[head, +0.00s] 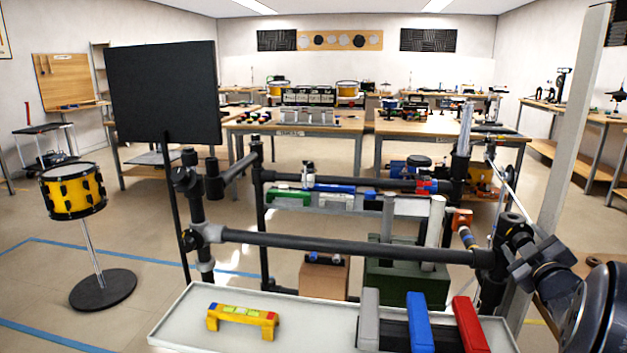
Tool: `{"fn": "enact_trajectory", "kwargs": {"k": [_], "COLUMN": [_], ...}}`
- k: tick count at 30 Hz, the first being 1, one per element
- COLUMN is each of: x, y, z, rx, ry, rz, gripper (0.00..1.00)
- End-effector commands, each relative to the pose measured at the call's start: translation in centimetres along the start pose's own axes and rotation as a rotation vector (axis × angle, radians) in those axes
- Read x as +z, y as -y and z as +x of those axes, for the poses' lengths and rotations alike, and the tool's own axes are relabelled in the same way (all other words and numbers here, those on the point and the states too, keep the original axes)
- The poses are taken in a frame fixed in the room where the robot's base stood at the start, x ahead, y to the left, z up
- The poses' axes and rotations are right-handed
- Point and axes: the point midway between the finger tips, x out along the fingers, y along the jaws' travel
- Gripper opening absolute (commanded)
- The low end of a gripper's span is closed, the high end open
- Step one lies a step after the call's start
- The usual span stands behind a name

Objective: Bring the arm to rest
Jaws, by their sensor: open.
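My gripper does not show in the head view; I cannot make out its fingertips anywhere. A dark rounded body at the lower right edge is cut off by the frame, and I cannot tell for sure whether it is part of my arm. In front stands a black tube rack (345,245) with clamps at its corners. A pale tray (300,318) sits at its near side. A yellow level-like piece (242,319) lies on the tray's left half, apart from everything else.
A black panel (163,93) on a stand and a yellow drum (73,191) are left. Workbenches (290,128) stand behind.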

Motion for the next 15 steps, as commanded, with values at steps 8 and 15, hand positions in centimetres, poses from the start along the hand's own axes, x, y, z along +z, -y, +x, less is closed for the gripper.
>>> {"fn": "enact_trajectory", "kwargs": {"k": [8, 15], "x": [-0.32, -0.29], "y": [-0.36, -0.34], "z": [0.0, 0.0], "rx": [-0.001, -0.002], "ry": [0.001, 0.002], "rz": [0.28, 0.499], "gripper": [0.59, 0.59]}}
